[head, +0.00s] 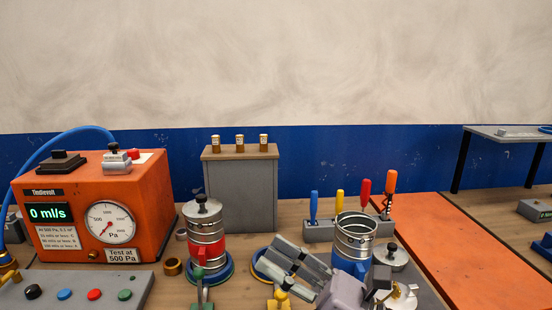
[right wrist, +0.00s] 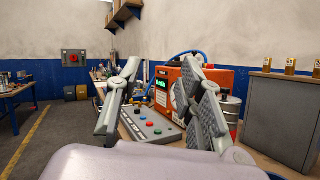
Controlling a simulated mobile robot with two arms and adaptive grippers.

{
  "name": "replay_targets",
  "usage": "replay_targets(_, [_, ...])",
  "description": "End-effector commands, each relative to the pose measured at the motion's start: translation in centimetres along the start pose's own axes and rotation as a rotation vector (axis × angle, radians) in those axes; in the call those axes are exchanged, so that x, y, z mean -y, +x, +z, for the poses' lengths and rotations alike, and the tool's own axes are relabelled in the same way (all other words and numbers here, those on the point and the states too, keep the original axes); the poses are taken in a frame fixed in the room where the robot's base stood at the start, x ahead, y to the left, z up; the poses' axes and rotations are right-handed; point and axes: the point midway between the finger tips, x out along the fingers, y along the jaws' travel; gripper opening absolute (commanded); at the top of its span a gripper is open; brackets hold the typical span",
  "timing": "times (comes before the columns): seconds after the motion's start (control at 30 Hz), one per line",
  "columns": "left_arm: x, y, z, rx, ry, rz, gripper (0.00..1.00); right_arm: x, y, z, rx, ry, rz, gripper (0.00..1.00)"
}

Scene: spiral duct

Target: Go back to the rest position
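My right gripper (head: 272,254) is low in the middle of the head view, its fingers pointing left over the bench. In the right wrist view its two fingers stand well apart (right wrist: 160,80) with nothing between them; the bench and button panel show behind the gap. The gripper is just left of a metal duct piece with a blue band (head: 355,238) and partly covers a blue round base (head: 262,265). I cannot tell whether it touches them. My left gripper is in neither view.
An orange test box (head: 150,205) and grey button panel (head: 80,292) are on the left. A duct with a red band (head: 206,235) stands mid-bench. Behind are a grey cabinet (head: 240,190) and a tool holder (head: 320,232). An orange mat (head: 480,260) on the right is clear.

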Motion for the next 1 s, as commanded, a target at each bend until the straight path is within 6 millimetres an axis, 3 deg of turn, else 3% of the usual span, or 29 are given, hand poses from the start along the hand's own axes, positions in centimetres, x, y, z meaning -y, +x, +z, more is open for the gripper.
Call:
replay_targets(0.07, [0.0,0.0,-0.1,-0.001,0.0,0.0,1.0,2.9,-1.7,1.1,0.169,0.304,-0.192,0.35])
replay_targets(0.17, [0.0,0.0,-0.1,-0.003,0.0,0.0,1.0,7.2,-5.7,0.7,0.379,0.678,-0.437,0.35])
replay_targets(0.3, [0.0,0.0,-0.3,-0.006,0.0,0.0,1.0,11.5,-14.0,-3.8,0.678,1.172,-0.786,0.35])
replay_targets(0.37, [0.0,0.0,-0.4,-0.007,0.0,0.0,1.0,12.1,-17.6,-6.6,0.8,1.346,-0.929,0.35])
replay_targets(0.47, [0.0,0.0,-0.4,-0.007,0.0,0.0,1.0,11.2,-23.4,-11.6,0.997,1.595,-1.16,0.35])
replay_targets(0.6, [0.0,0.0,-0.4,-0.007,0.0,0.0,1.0,7.7,-29.8,-17.5,1.242,1.833,-1.449,0.35])
replay_targets(0.7, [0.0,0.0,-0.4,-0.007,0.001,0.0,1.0,4.7,-32.8,-20.4,1.38,1.93,-1.613,0.35])
replay_targets(0.87, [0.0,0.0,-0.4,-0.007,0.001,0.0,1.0,0.0,-36.2,-23.5,1.558,2.015,-1.835,0.35])
replay_targets(0.9, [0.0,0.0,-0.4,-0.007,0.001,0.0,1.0,-1.2,-36.9,-24.1,-1.542,-1.955,1.821,0.35])
replay_targets(1.0, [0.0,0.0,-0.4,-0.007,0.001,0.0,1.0,-4.1,-38.3,-25.3,-1.5,-1.81,1.78,0.35])
